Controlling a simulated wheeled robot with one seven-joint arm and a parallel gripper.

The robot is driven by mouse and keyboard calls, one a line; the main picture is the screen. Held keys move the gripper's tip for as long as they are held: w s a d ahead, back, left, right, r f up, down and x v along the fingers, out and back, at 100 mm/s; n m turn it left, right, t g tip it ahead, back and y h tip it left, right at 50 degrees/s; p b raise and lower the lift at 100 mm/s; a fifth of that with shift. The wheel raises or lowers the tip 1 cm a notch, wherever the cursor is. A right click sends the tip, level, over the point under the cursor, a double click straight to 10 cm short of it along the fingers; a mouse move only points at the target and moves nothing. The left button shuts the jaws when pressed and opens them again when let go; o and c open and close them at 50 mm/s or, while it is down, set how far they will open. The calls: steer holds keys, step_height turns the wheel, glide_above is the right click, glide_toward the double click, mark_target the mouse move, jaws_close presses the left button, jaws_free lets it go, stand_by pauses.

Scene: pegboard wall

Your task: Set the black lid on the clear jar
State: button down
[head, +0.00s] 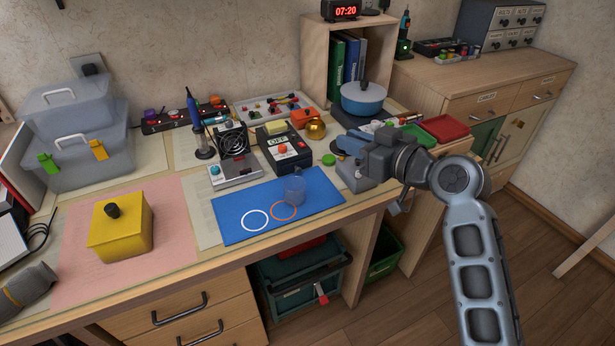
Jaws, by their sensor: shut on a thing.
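The clear jar (293,191) stands upright on the blue mat (235,211), near the mat's right part and just behind an orange ring. My gripper (350,154) is to the right of the jar and apart from it, above the right end of the bench, with its jaws toward the left. It is shut on a small dark thing, which I take to be the black lid. The thing is mostly hidden by the jaws and too small to make out well. No other loose black lid shows on the bench.
A yellow box (120,226) with a black knob stands at left. A grey device (235,172), a black OFF box (283,152) and a green round thing (328,159) stand behind the mat. A blue pot (362,101) is behind my gripper. The mat's left part is clear.

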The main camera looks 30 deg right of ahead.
steer(key=p, duration=0.1)
glide_above(301, 203)
step_height(301, 203, down, 6)
steer(key=shift+w+f, duration=0.15)
steer(key=shift+f, duration=0.95)
steer(key=shift+w+f, duration=0.1)
steer(key=shift+f, duration=1)
steer(key=shift+f+b, duration=0.6)
steer(key=shift+b, duration=0.25)
steer(key=c, duration=1.1)
jaws_free()
steer(key=shift+r, duration=0.15)
steer(key=shift+r+p, duration=0.5)
steer(key=shift+p, duration=0.3)
steer(key=b+v, duration=0.1)
steer(key=v, duration=1.1)
steer(key=shift+r, duration=0.1)
